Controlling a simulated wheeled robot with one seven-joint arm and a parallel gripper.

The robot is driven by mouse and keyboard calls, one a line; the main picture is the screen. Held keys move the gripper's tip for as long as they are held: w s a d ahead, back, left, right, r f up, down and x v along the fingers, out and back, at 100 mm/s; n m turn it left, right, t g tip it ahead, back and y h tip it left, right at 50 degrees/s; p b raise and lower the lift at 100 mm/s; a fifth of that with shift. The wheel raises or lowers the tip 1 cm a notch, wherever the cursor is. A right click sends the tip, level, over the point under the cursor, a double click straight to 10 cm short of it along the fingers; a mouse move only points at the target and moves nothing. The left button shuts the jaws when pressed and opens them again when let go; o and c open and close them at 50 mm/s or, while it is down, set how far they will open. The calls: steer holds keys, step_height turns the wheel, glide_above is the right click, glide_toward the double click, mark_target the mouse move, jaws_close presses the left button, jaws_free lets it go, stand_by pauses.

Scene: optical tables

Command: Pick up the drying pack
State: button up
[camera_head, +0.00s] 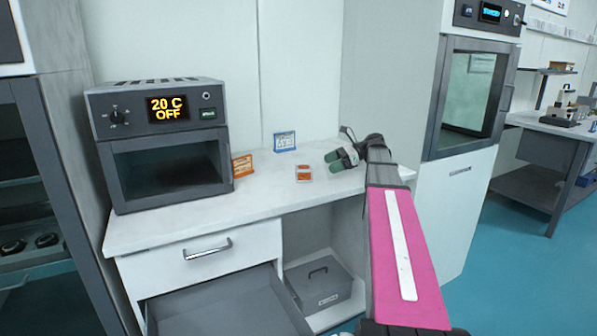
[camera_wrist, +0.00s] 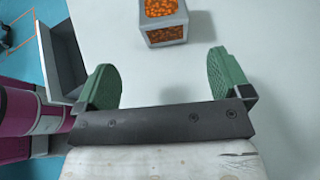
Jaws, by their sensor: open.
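The drying pack (camera_head: 304,173) is a small white-edged packet with orange beads, lying on the white bench top. In the wrist view the drying pack (camera_wrist: 163,22) shows as a grey-framed block with orange bead windows at the top, ahead of the fingers and roughly centred between them. My gripper (camera_head: 344,159) has green finger pads and is to the right of the pack in the head view. In the wrist view my gripper (camera_wrist: 165,82) is open, with nothing between its pads.
An oven (camera_head: 160,145) reading "20 C OFF" stands left on the bench (camera_head: 215,206). An orange sign (camera_head: 242,166) and a blue sign (camera_head: 285,142) stand behind the pack. An open drawer (camera_head: 230,305) juts out below. A grey box (camera_head: 319,284) sits underneath.

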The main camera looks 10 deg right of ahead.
mark_target(306, 172)
steer(key=x, duration=1)
steer(key=shift+w+a+f, duration=0.1)
steer(key=shift+w+a, duration=0.2)
steer(key=shift+w, duration=0.05)
steer(key=c, duration=1.2)
steer(key=shift+o, duration=0.2)
